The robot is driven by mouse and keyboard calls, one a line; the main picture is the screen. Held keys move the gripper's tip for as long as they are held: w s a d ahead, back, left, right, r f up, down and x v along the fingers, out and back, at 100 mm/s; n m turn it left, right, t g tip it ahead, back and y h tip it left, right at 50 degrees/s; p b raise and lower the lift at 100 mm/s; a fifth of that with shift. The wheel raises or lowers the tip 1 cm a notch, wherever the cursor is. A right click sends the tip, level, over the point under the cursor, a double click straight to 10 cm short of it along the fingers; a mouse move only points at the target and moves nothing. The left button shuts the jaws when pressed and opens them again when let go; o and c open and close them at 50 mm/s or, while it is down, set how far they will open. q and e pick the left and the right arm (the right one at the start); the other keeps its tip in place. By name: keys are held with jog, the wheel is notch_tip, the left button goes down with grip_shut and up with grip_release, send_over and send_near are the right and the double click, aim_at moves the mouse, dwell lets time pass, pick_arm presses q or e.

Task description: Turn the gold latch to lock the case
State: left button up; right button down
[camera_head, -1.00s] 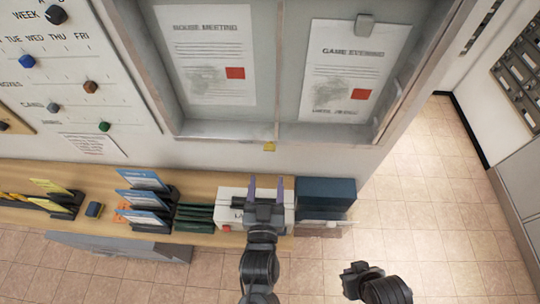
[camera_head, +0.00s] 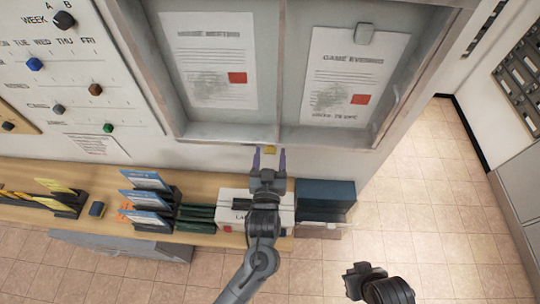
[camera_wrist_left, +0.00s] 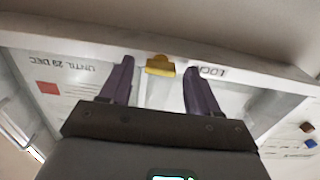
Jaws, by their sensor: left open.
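The gold latch (camera_head: 270,149) sits at the bottom edge of the glass-fronted notice case (camera_head: 215,131), where the two panes meet. My left gripper (camera_head: 269,153) is open, with its purple fingertips just below and to either side of the latch. In the left wrist view the latch (camera_wrist_left: 160,66) shows between the two spread fingers, apart from both, beside lettering on the frame that seems to read LOCK. My right gripper (camera_head: 354,277) hangs at the lower right, away from the case; its jaws are not clear.
Below the case a wooden shelf (camera_head: 100,174) holds a white box (camera_head: 232,196), a dark blue box (camera_head: 326,190), green folders (camera_head: 197,213) and card holders. A planner board (camera_head: 60,70) is on the left. Tiled floor lies open on the right.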

pick_arm(q)
jog(key=c, duration=1)
jog(key=shift+r+m+p, duration=0.15)
jog(key=shift+m+p, duration=0.55)
jog(key=shift+p, duration=0.2)
jog(key=shift+c, duration=0.2)
jog(key=m+p, duration=0.3)
jog(key=shift+d+r+p, duration=0.1)
jog(key=shift+p, duration=0.2)
jog(key=m+p, duration=0.3)
jog(key=shift+m, duration=0.4)
jog(key=m+p, duration=0.1)
jog(key=m, duration=0.1)
jog(key=m+p, duration=0.2)
jog(key=m, duration=0.1)
jog(key=shift+d+f+p, duration=0.1)
jog(key=shift+f+p, duration=0.1)
jog(key=shift+p, duration=0.1)
jog(key=m+p, duration=0.1)
jog(key=m, duration=0.1)
jog(key=m+p, duration=0.1)
jog(key=m, duration=0.1)
jog(key=shift+f+m, duration=0.2)
jog(key=shift+m, duration=0.1)
